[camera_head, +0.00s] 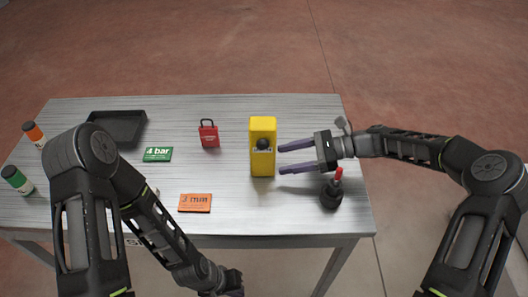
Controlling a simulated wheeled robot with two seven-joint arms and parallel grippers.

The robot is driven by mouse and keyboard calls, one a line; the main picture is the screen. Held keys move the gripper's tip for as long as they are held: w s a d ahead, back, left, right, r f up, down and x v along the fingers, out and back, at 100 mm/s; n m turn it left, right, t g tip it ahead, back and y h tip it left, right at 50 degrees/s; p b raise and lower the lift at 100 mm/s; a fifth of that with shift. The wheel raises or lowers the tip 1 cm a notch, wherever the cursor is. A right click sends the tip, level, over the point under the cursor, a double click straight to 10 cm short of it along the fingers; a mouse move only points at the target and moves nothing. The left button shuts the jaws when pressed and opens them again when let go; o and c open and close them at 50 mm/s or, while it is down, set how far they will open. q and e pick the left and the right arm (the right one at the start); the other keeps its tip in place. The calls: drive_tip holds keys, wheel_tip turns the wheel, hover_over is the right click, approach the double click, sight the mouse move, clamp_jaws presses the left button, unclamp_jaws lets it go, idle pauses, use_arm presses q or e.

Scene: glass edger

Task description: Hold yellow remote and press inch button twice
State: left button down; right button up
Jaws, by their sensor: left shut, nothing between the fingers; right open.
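The yellow remote (263,166) stands upright on the table, right of the middle. A round black button (262,144) is on its front, with a small label under it. My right gripper (281,158) is open just right of the remote, its two purple fingers pointing left at it. I cannot tell whether the fingertips touch the remote. My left gripper (235,293) is low at the bottom edge of the view, in front of the table. It is shut and empty, and partly cut off by the frame.
On the table (230,222) are a red padlock (209,135), a green "4 bar" card (157,154), an orange "mm" card (195,203), a black tray (118,126) and a black knob with a red tip (331,192). Two bottles (17,181) (34,134) stand at the left.

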sight(267, 163)
drive_tip(key=shift+b+x, duration=0.55)
drive_tip(key=shift+x, duration=2.6)
drive_tip(key=shift+c, duration=0.6)
drive_tip(key=c, duration=0.7)
